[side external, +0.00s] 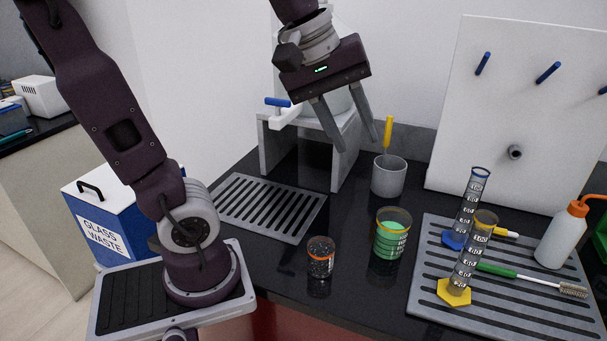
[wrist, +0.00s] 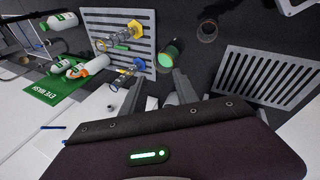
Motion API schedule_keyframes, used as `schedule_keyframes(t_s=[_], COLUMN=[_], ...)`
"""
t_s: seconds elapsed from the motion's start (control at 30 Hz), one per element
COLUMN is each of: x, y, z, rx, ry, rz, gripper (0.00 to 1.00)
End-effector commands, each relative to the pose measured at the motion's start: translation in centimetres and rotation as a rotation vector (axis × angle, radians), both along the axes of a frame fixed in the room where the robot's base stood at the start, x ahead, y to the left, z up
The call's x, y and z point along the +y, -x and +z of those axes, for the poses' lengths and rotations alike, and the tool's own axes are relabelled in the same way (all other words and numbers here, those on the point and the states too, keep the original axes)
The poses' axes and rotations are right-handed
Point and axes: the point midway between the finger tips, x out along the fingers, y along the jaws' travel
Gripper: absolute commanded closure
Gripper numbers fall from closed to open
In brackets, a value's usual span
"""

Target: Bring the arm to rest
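My gripper (side external: 357,142) hangs in the air above the black bench, tilted, with its two grey fingers spread apart and nothing between them. In the side external view its fingertips are in front of the grey stand (side external: 273,141) and up and left of the grey cup (side external: 389,179). In the wrist view the two open fingers of my gripper (wrist: 157,88) point out over the bench. No object touches the fingers.
A beaker of green liquid (side external: 389,243) and a small orange-rimmed beaker (side external: 320,262) stand on the bench. Two graduated cylinders (side external: 464,206) stand on a slotted tray (side external: 430,293) at right. A white pegboard (side external: 530,120) rises behind. Another slotted grate (side external: 270,207) lies left.

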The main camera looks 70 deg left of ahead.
Motion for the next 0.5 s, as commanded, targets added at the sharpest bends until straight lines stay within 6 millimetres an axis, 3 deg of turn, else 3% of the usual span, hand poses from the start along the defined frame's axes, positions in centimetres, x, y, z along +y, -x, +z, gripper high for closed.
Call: schedule_keyframes(t_s=[0.03,0.1,0.2,0.3,0.5], x=[-1.8,-3.1,-3.5,-3.6,-3.5], y=[3.5,7.1,10.0,10.9,10.9], z=[-1.0,-2.8,-4.7,-5.5,-5.5], rx=[-0.042,-0.08,-0.105,-0.109,-0.107], ry=[-0.137,-0.326,-0.504,-0.571,-0.574], rz=[-0.254,-0.564,-0.833,-0.932,-0.938], gripper=[0.64,0.64,0.64,0.64,0.64])
